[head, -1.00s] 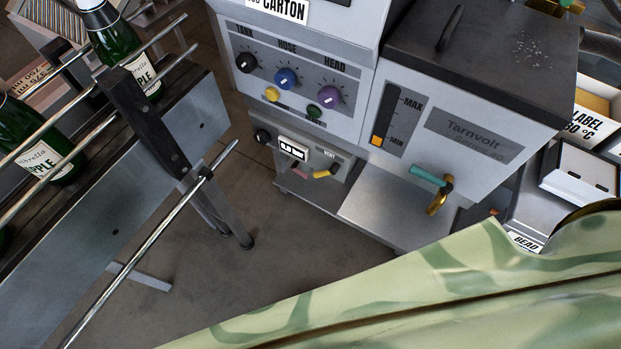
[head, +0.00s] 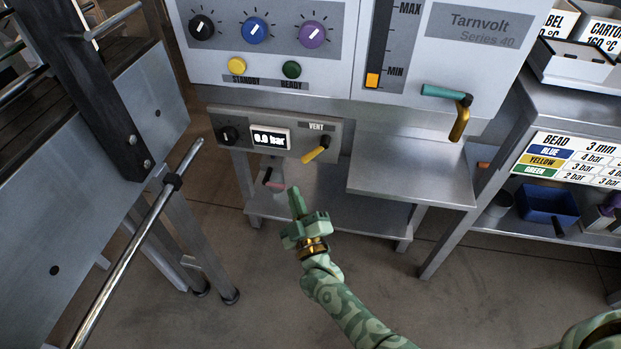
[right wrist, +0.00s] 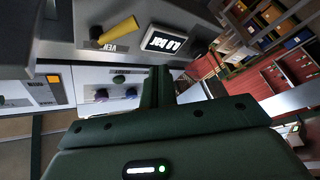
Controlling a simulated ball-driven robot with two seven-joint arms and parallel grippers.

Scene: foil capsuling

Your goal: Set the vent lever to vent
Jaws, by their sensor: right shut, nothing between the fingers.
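The vent lever (head: 316,150) has a yellow handle and sits under the VENT label on the small grey panel (head: 222,116) below the machine. Its handle slants down to the left from its pivot. In the right wrist view the yellow lever (right wrist: 119,33) shows near the top, beside the pressure display. My right gripper (head: 295,190) is shut and empty, in front of and below the panel. In the head view it looks apart from the lever. Its closed fingers (right wrist: 160,72) point toward the panel in the right wrist view. My left gripper is not in view.
The panel display (head: 270,139) reads 0.0 bar, with a black knob (head: 229,134) left of it. A metal shelf (head: 410,172) juts out to the right. A bottle rack with rails (head: 140,250) stands at the left. A pinkish handle (head: 273,184) shows below the panel.

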